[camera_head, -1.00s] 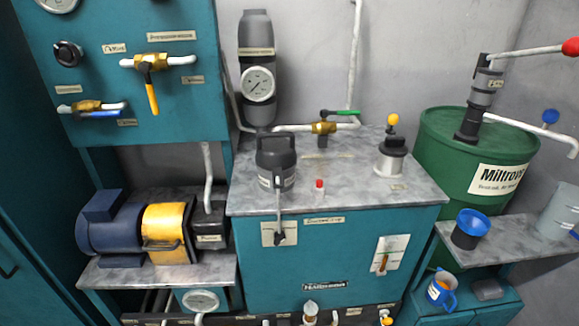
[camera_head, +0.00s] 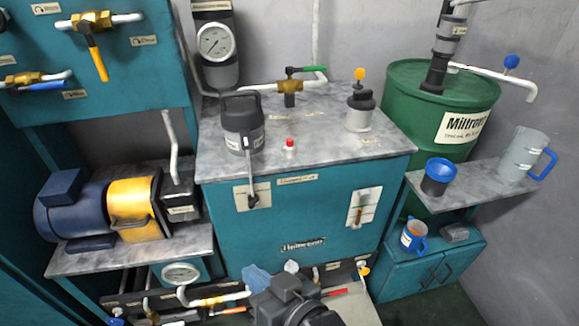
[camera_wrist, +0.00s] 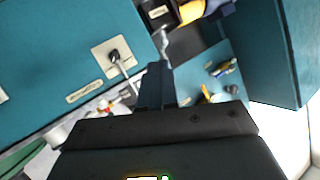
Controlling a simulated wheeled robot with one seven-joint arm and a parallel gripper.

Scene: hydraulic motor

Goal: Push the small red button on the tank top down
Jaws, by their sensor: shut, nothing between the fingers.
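The small red button (camera_head: 290,143) stands up on a white base on the grey tank top (camera_head: 325,150). It sits right of a dark grey handled container (camera_head: 243,118) and left of a grey cap with a yellow knob (camera_head: 359,108). My arm shows at the bottom of the head view, low in front of the teal tank (camera_head: 290,222) and well below the button. In the wrist view my gripper (camera_wrist: 157,70) is shut and empty, with the tank's front lever (camera_wrist: 115,58) beyond it.
A brass valve with a green handle (camera_head: 290,86) and white pipe lies behind the button. A black lever (camera_head: 252,190) hangs on the tank front. Pipes and valves run below the tank. A green drum (camera_head: 420,95) stands right.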

